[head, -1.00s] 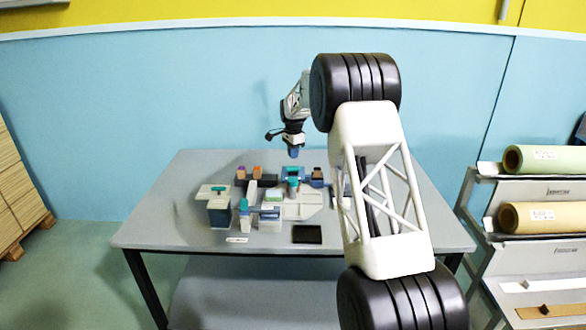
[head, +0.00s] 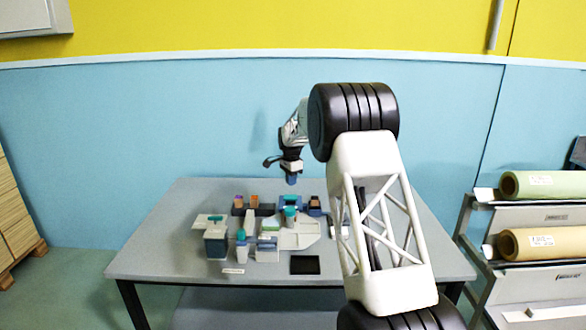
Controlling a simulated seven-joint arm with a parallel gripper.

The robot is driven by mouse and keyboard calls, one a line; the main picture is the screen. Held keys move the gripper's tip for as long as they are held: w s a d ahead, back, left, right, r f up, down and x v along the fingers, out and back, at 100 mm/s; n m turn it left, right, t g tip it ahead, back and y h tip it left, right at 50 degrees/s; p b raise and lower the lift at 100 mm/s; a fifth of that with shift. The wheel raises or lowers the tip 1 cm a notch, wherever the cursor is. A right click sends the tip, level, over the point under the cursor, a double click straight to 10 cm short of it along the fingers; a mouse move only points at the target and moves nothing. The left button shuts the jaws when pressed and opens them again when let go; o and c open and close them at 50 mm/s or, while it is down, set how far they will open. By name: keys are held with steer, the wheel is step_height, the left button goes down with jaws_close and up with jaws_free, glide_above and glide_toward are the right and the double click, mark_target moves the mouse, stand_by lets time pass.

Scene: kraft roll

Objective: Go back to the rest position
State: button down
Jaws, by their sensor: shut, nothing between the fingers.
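My gripper (head: 291,178) hangs at the end of my arm, pointing down above the back middle of the grey table (head: 150,262). It is shut and holds nothing. It is apart from the objects under it. The arm reaches in from the lower right, and its large white and black links hide part of the table's right side.
The table's left side is clear. A rack with rolls (head: 540,243) stands at the right.

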steer(key=s+d+r+n, duration=0.2)
steer(key=s+d+r, duration=0.2)
steer(key=s+r, duration=0.55)
steer(key=s+d+r+n+t, duration=0.15)
steer(key=s+d+r, duration=0.35)
steer(key=s, duration=0.9)
steer(key=s+d+r+n, duration=0.2)
steer(key=s+d+r, duration=0.2)
steer(key=s+r, duration=0.5)
steer(key=s+d+f+n, duration=0.2)
steer(key=s+f, duration=0.1)
steer(key=s, duration=1.1)
steer(key=s+d+f+n, duration=0.2)
steer(key=s+f, duration=0.1)
steer(key=s, duration=1.2)
steer(key=s+d+f+n+t, duration=0.1)
steer(key=s+d+f+n, duration=0.1)
steer(key=s, duration=1.3)
steer(key=shift+d+f, duration=0.4)
steer(key=shift+d, duration=0.15)
steer(key=c, duration=1.8)
jaws_free()
steer(key=shift+w, duration=0.1)
